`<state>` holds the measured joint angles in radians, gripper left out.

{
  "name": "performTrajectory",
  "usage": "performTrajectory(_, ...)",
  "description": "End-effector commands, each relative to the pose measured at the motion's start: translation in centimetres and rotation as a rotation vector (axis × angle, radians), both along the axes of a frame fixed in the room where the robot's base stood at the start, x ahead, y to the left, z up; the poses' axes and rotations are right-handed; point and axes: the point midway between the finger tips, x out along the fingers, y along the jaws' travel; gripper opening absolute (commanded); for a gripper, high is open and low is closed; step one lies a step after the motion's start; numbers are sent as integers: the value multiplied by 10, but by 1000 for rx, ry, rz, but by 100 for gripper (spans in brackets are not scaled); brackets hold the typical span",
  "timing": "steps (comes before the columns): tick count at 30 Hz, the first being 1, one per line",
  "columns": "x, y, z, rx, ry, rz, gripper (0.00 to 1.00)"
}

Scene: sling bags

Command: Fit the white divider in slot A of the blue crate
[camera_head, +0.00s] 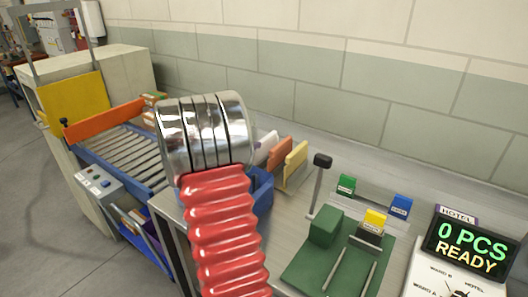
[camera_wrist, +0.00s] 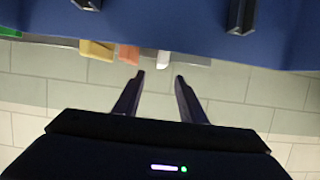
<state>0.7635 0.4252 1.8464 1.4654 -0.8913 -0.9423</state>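The white divider (camera_head: 267,143) stands behind my arm in the head view, at the left end of a row with an orange divider (camera_head: 280,152) and a yellow divider (camera_head: 296,161). In the wrist view the white divider (camera_wrist: 163,59) shows only as a small pale piece beyond my fingertips. The blue crate (camera_head: 263,192) is mostly hidden by my arm in the head view. A large blue surface with dark fittings, probably the crate (camera_wrist: 165,25), fills the top of the wrist view. No slot letter is readable. My gripper (camera_wrist: 159,77) is open and empty.
A green fixture (camera_head: 305,270) with a tall black-knobbed lever (camera_head: 320,185) stands on the bench to the right. A display scale (camera_head: 468,247) reads "0 PCS READY". A roller conveyor (camera_head: 118,155) with an orange bar (camera_head: 105,120) is on the left. A block wall closes the back.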

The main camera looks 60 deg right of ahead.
Motion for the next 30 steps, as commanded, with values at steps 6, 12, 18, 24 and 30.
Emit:
performTrajectory(6,-6,-32,-13,1,1,-2,38)
performTrajectory(12,-9,-57,-22,0,1,-1,38)
performTrajectory(18,-10,-64,-24,0,0,1,38)
performTrajectory(24,-10,-64,-24,0,1,1,38)
performTrajectory(30,-10,-74,-27,1,0,1,38)
